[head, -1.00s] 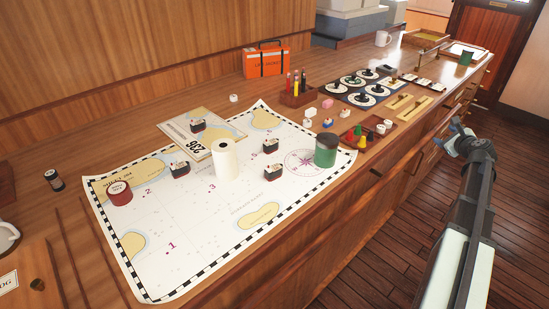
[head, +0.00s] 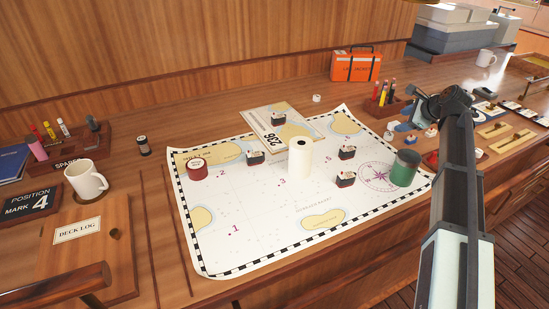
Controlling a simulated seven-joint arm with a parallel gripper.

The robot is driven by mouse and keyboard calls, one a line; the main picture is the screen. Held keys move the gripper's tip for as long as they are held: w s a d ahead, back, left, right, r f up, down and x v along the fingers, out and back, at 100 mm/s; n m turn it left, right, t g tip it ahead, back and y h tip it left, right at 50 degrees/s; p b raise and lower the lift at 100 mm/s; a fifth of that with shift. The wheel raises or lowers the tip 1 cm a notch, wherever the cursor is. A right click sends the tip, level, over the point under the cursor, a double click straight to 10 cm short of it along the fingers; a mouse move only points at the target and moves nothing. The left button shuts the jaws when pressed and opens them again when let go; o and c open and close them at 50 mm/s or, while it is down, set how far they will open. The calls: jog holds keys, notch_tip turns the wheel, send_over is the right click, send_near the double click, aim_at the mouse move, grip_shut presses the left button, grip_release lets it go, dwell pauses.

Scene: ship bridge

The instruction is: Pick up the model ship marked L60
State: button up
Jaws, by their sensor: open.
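Several small model ships with black hulls and white tops stand on the chart (head: 265,225). One is by the chart's back edge on a card (head: 278,119), one left of the white cylinder (head: 256,157), and two right of it, a farther ship (head: 347,152) and a nearer ship (head: 345,179). Their markings are too small to read, so I cannot tell which is L60. My gripper (head: 404,119) is open and empty, above the counter beyond the chart's right end, apart from all the ships.
A white cylinder (head: 300,158), a green cylinder (head: 404,168) and a red round tin (head: 197,169) stand on the chart. An orange case (head: 356,64) is behind. A mug (head: 86,179) and deck log board (head: 88,250) are at left. The chart's front left is clear.

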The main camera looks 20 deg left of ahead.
jog(key=s+a+n+g, duration=0.2)
jog(key=s+a, duration=0.1)
jog(key=a, duration=1)
jog(key=n+g+h, duration=0.5)
jog(key=n+h, duration=0.1)
send_near(249, 152)
notch_tip(249, 152, down, 11)
jog(key=shift+s+d+r, duration=0.15)
jog(key=shift+r, duration=0.05)
jog(key=shift+c, duration=0.3)
jog(key=c, duration=1.1)
